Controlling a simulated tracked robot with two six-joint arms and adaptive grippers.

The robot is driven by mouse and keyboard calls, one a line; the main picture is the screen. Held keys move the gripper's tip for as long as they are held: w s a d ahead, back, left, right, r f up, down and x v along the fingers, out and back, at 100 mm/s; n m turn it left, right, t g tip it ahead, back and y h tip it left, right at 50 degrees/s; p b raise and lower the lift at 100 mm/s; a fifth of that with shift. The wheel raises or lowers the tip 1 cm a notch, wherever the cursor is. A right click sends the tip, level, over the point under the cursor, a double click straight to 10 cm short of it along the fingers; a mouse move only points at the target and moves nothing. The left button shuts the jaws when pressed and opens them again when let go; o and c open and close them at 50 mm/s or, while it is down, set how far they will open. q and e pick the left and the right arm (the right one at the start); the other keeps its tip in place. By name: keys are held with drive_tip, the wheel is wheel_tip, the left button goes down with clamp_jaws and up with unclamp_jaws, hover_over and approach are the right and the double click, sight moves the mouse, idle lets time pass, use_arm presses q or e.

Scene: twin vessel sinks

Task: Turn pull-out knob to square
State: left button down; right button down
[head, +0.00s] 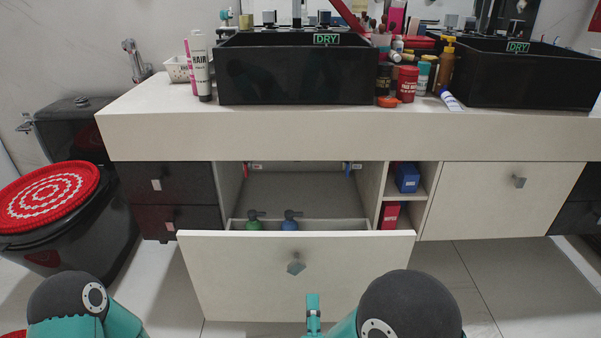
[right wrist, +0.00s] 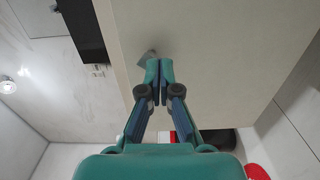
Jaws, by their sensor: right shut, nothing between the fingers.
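The pull-out (head: 230,275) stands open below the counter, its pale front panel facing me. Its grey knob (head: 296,265) sits in the upper middle of the panel and looks turned askew to the panel's edges. In the right wrist view the knob (right wrist: 147,56) shows beside the fingertips, partly hidden by them. My right gripper (head: 313,303) is low in the head view, below the knob; its closed fingertips (right wrist: 159,66) are empty. I cannot tell if they touch the knob. Of my left arm only the links show; its gripper is out of view.
Two pump bottles, green (head: 253,221) and blue (head: 290,221), stand inside the pull-out. Black vessel sinks (head: 300,80) and several toiletries stand on the counter (head: 300,130). The floor at right is clear.

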sight(296, 260)
drive_tip(key=shift+w+p, duration=0.35)
drive_tip(key=shift+w, duration=3.05)
drive_tip(key=shift+a+r, duration=0.15)
drive_tip(key=shift+a, duration=0.15)
drive_tip(key=shift+r, duration=0.35)
drive_tip(key=shift+d+r, duration=0.1)
drive_tip(key=shift+r, duration=0.65)
